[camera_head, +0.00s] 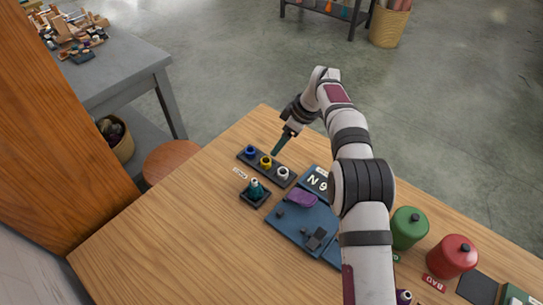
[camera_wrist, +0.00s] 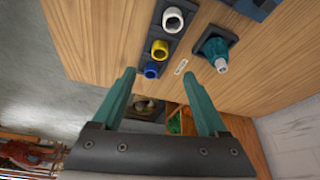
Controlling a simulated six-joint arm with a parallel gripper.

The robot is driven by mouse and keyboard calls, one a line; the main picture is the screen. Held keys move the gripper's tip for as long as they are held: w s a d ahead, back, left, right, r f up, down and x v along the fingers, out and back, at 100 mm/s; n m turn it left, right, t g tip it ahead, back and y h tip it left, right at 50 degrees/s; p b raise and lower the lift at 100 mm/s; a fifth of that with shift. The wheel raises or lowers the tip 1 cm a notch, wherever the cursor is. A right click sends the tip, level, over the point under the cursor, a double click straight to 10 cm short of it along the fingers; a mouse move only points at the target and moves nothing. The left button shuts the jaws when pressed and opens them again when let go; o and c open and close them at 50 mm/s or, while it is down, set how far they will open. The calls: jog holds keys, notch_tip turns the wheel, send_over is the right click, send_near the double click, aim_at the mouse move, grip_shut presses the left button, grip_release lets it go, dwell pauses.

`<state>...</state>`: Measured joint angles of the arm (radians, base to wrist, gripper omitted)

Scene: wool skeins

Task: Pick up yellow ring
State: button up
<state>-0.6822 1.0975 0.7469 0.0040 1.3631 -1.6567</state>
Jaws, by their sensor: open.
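The yellow ring (camera_head: 265,161) sits in the middle of a dark rack (camera_head: 243,153) on the wooden table, between a blue ring (camera_head: 251,150) and a white ring (camera_head: 283,172). In the wrist view the yellow ring (camera_wrist: 159,50) shows between the white ring (camera_wrist: 173,20) and the blue ring (camera_wrist: 151,70). My gripper (camera_head: 276,152) is above the rack, near its far side. In the wrist view my gripper (camera_wrist: 163,88) has its two green fingers wide apart with nothing between them. The rings lie beyond the fingertips, apart from them.
A teal spool (camera_head: 255,188) stands on a dark square base beside the rack, with a small white label (camera_head: 240,173) nearby. A blue tray (camera_head: 297,228) holds a purple skein (camera_head: 302,198). Green (camera_head: 409,230) and red (camera_head: 453,257) canisters stand at the right. The table's left part is clear.

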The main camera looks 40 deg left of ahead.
aim_at(268, 158)
jog(key=x, duration=1.1)
jog(key=shift+s+a+r, duration=0.1)
jog(key=shift+a, duration=0.1)
grip_shut()
